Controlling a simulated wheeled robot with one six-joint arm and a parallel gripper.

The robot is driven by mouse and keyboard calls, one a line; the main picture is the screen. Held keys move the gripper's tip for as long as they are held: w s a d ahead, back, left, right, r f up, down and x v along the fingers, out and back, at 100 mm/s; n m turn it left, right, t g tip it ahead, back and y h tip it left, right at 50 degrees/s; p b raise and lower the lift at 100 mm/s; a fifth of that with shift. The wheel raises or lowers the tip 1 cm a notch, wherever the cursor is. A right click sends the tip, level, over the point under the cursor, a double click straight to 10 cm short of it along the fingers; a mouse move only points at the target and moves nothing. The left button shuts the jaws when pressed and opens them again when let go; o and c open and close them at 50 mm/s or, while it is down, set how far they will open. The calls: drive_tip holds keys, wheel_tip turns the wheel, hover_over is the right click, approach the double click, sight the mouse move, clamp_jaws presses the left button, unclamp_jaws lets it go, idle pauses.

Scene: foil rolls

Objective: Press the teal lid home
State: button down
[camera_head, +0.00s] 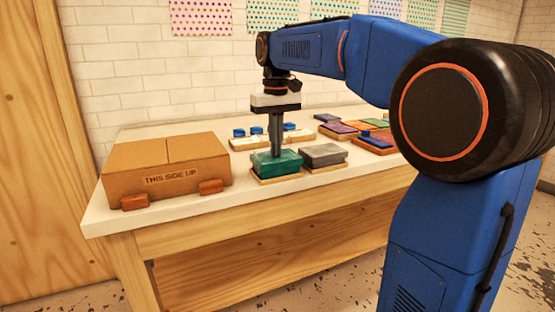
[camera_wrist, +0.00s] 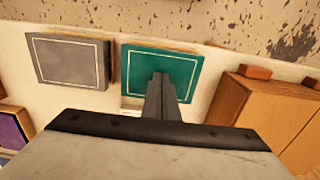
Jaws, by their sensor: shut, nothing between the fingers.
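The teal lid (camera_head: 290,161) sits on a light wooden box (camera_head: 278,178) near the front edge of the table. In the wrist view the teal lid (camera_wrist: 188,71) shows a thin pale border line, and a strip of wood shows along its far edge. My gripper (camera_head: 276,153) is shut and empty, pointing straight down with its fingertips at the lid's top. In the wrist view my gripper (camera_wrist: 160,78) covers part of the lid near its middle. Whether the tips touch the lid, and whether the lid is fully seated, I cannot tell.
A grey-lidded box (camera_head: 323,155) stands close to the right of the teal one. A cardboard carton (camera_head: 165,165) stands to the left. Behind are pale boxes with blue pieces (camera_head: 257,131), and several coloured boxes (camera_head: 362,138) lie at the right. Bare white tabletop (camera_head: 225,197) lies in front.

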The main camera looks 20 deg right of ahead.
drive_tip(key=shift+f, duration=0.5)
idle(1.0)
wheel_tip(320, 180, up, 8)
idle(1.1)
drive_tip(key=shift+r, duration=0.1)
drive_tip(key=s+f+t, duration=0.4)
drive_tip(key=s+f, duration=2.4)
drive_tip(key=s, duration=0.1)
drive_tip(key=shift+s+f+t, duration=0.15)
drive_tip(key=shift+s+t, duration=0.2)
drive_tip(key=shift+t, duration=0.05)
drive_tip(key=shift+d, duration=0.1)
